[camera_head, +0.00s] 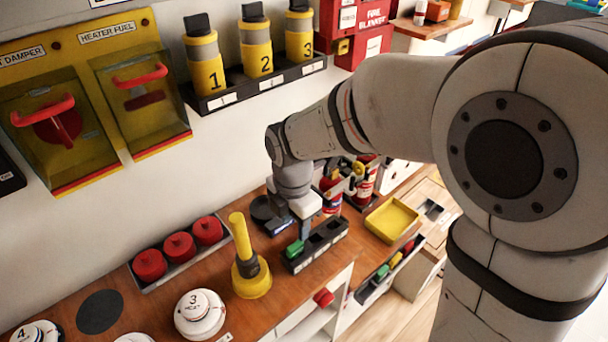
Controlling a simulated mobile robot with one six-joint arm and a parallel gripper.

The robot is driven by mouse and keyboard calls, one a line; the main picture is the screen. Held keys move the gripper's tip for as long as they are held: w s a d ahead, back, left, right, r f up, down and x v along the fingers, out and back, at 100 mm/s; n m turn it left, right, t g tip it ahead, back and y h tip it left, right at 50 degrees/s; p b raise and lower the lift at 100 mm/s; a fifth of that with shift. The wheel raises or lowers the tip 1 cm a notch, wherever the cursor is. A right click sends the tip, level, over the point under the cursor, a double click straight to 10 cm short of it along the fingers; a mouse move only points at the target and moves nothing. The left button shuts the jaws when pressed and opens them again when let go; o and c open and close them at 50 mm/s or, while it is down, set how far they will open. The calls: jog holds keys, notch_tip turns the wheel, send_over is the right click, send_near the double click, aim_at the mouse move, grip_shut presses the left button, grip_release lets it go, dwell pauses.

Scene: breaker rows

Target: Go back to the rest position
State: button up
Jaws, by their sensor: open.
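My gripper (300,222) hangs from my arm, pointing down over the wooden counter (225,300). It is just above or behind a black slotted row (322,248). A green breaker piece (294,248) sits in the row's left end, close below the gripper. The fingers are small and partly hidden, but they look open. I cannot tell whether they touch anything. My arm reaches in from the right and covers much of the right side of the view.
A yellow plunger-like tool (246,265) stands left of the row. A yellow tray (391,220) lies to its right, and fire extinguishers (365,181) stand behind. Red knobs (179,246) sit in a rack by the wall. Numbered yellow cylinders (256,48) stand on a wall shelf.

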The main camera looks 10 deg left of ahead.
jog(key=s+d+r+m+t, duration=0.1)
jog(key=s+d+r+m, duration=0.1)
jog(key=d+m, duration=0.5)
jog(key=s+d+r+m+t, duration=0.1)
jog(key=s+d+r+m, duration=0.2)
jog(key=d+m, duration=0.5)
jog(key=s+d+r+m+t, duration=0.1)
jog(key=s+d+r+m, duration=0.2)
jog(key=d+m, duration=0.5)
jog(key=m, duration=0.4)
jog(key=shift+m, duration=0.4)
jog(key=shift+d, duration=0.1)
jog(key=shift+c, duration=0.5)
jog(key=shift+r, duration=0.1)
